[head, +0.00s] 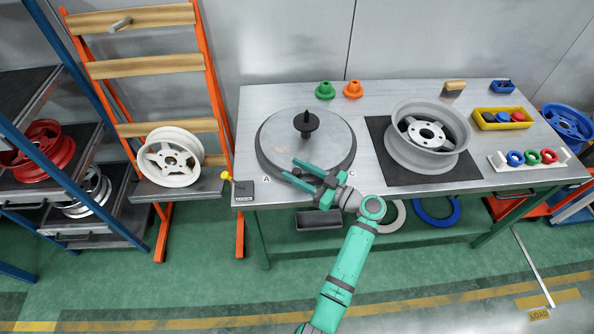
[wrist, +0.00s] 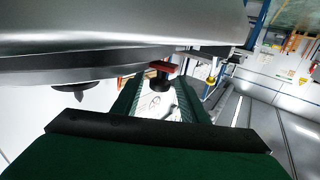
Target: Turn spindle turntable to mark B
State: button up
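The spindle turntable (head: 330,140) is a round grey disc on the left of the bench, with a black upright spindle cone (head: 306,122) at its centre. Mark A (head: 266,180) and mark C (head: 352,176) show at its front; mark B is not visible, and my gripper covers the edge between A and C. My gripper (head: 291,169) is at the front rim of the turntable, its green fingers spread. A small dark knob (head: 297,174) is between them. In the wrist view this knob (wrist: 160,82) also shows between the fingers, with a red piece beside it; contact is unclear.
A wheel (head: 440,150) sits on a black mat right of the turntable. Green and orange cones (head: 339,90) stand behind. A yellow-knobbed lever (head: 226,176) is at the bench's left corner. A yellow bin (head: 503,119) and a ring rack (head: 529,160) are at right.

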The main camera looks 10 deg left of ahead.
jog(key=shift+d, duration=0.1)
jog(key=v, duration=1)
jog(key=shift+s+d, duration=0.15)
jog(key=shift+d, duration=0.1)
jog(key=shift+c, duration=0.4)
